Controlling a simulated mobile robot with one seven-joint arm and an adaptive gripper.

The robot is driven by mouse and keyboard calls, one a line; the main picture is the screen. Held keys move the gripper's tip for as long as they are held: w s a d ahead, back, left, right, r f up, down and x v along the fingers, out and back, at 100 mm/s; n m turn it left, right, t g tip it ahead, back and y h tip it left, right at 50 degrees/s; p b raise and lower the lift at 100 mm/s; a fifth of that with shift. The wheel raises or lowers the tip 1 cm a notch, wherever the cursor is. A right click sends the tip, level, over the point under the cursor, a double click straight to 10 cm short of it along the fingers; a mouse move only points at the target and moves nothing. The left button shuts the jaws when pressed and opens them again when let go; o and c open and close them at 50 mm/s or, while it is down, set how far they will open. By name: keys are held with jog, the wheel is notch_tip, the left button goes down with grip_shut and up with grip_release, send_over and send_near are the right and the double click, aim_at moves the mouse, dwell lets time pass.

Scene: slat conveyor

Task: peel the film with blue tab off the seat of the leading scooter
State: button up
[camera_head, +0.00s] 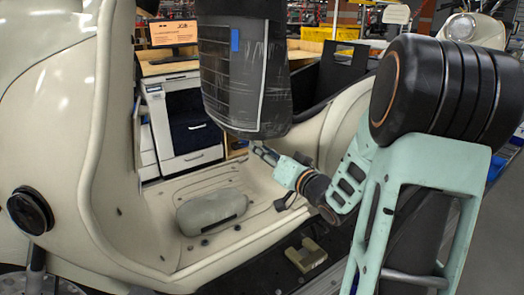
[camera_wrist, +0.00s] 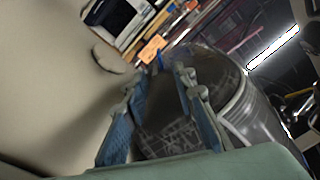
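The cream scooter (camera_head: 75,150) fills the left of the head view. Its dark seat (camera_head: 268,95) stands out at top centre, covered in shiny, wrinkled clear film (camera_head: 222,85). The blue tab (camera_head: 235,40) is on the film's upper part. My gripper (camera_head: 258,148) is just below the seat's lower end; its fingertips are small there. In the wrist view my gripper (camera_wrist: 158,78) has its two fingers apart, with nothing held between them. The film-covered seat (camera_wrist: 165,125) shows between and behind the fingers. A small blue patch (camera_wrist: 160,60) beyond the fingertips may be the tab.
A grey pouch (camera_head: 211,211) lies on the scooter's floorboard (camera_head: 170,190). A workbench with a drawer cabinet (camera_head: 185,120) and an orange-screened monitor (camera_head: 173,33) stands behind. A small beige block (camera_head: 306,255) is low at centre. Another scooter (camera_head: 470,28) is at upper right.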

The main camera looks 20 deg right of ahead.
aim_at(247, 140)
jog(key=w, duration=0.3)
jog(key=w+a+b, duration=0.1)
jog(key=w, duration=0.3)
jog(key=w+a, duration=0.1)
jog(key=w, duration=0.2)
jog(key=shift+w+b, duration=0.2)
jog(key=shift+b, duration=0.15)
grip_shut()
